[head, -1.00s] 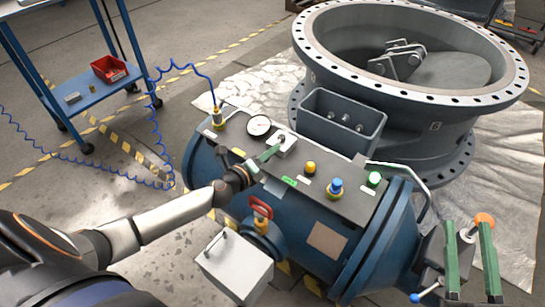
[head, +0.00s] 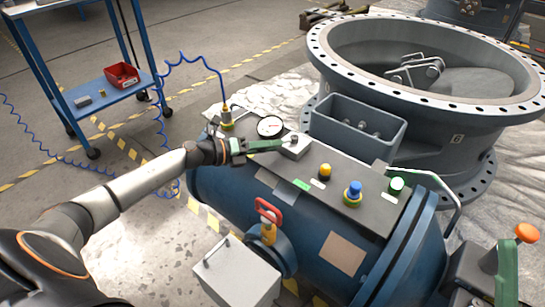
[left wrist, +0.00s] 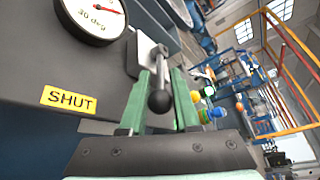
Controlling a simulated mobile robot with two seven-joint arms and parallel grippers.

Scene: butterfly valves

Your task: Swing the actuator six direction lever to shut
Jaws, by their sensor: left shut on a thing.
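The actuator is a blue horizontal cylinder (head: 240,195) with a dark top plate (head: 335,178). The direction lever stands on a grey block (head: 296,147) beside a round gauge (head: 270,127). My left gripper (head: 275,144) is shut on the lever and reaches it from the left. In the left wrist view, the lever's dark ball knob (left wrist: 160,103) sits between my green fingers (left wrist: 172,95). A yellow SHUT label (left wrist: 70,99) lies to their left on the plate. My right gripper (head: 500,270) shows only partly at the lower right; its finger gap is unclear.
A red handle (head: 268,211) rises in front. A large flanged valve (head: 430,125) stands behind. A blue trolley (head: 105,93) is at the back left.

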